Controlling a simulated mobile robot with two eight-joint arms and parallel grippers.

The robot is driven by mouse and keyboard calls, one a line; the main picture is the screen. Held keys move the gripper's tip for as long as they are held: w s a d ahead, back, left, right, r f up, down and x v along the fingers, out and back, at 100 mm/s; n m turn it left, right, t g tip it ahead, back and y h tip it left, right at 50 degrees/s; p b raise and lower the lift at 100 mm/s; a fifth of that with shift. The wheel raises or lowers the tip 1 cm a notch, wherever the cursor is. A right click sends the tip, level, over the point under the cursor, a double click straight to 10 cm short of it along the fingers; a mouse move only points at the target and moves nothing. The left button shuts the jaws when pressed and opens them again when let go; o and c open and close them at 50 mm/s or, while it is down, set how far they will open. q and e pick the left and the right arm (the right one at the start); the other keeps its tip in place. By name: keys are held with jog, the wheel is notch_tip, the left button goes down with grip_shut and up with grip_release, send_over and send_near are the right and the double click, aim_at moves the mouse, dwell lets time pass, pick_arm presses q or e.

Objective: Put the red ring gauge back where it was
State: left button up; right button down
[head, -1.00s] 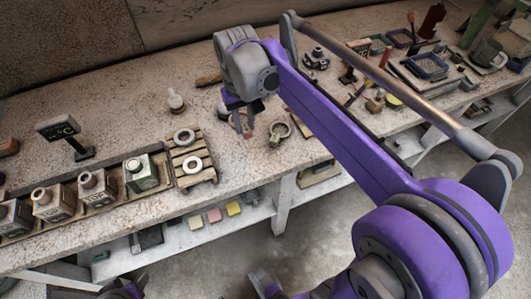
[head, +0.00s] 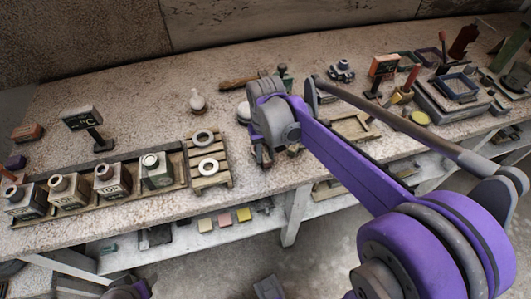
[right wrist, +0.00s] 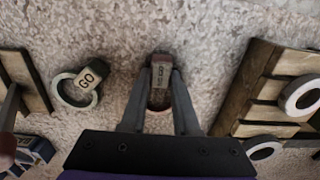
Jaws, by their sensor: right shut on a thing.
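In the right wrist view my right gripper (right wrist: 159,88) is shut on the red ring gauge (right wrist: 158,103). Its grey labelled tag shows between the fingertips, with a reddish ring under it; whether it touches the bench I cannot tell. A second ring gauge (right wrist: 75,89), with a pale ring and a tag marked GO, lies on the bench left of the fingers. In the head view my right gripper (head: 262,156) is low near the bench's front edge, right of the slatted wooden rack (head: 222,182). There the wrist and arm hide both gauges. My left gripper is not in view.
Two metal rings (head: 208,167) lie on the rack. A white-topped bottle (head: 197,101) stands behind. A wooden tray (head: 352,127) is right of the gripper.

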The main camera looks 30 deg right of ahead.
aim_at(265, 157)
jog(key=shift+f, duration=0.15)
jog(key=c, duration=0.7)
grip_release()
jog(key=shift+o, duration=0.2)
jog(key=shift+r, duration=0.4)
notch_tip(265, 157, up, 11)
jog(key=p, duration=0.2)
jog(key=s+a+f+n+t, duration=0.1)
jog(key=s+a+f+t, duration=0.1)
jog(key=s+f, duration=0.4)
jog(key=s+a+f+n+t, duration=0.1)
jog(key=s+a+f+t, duration=0.2)
jog(key=s+f, duration=0.4)
jog(key=shift+s+a+f+n, duration=0.3)
jog(key=shift+s+a, duration=0.35)
jog(key=shift+s, duration=0.25)
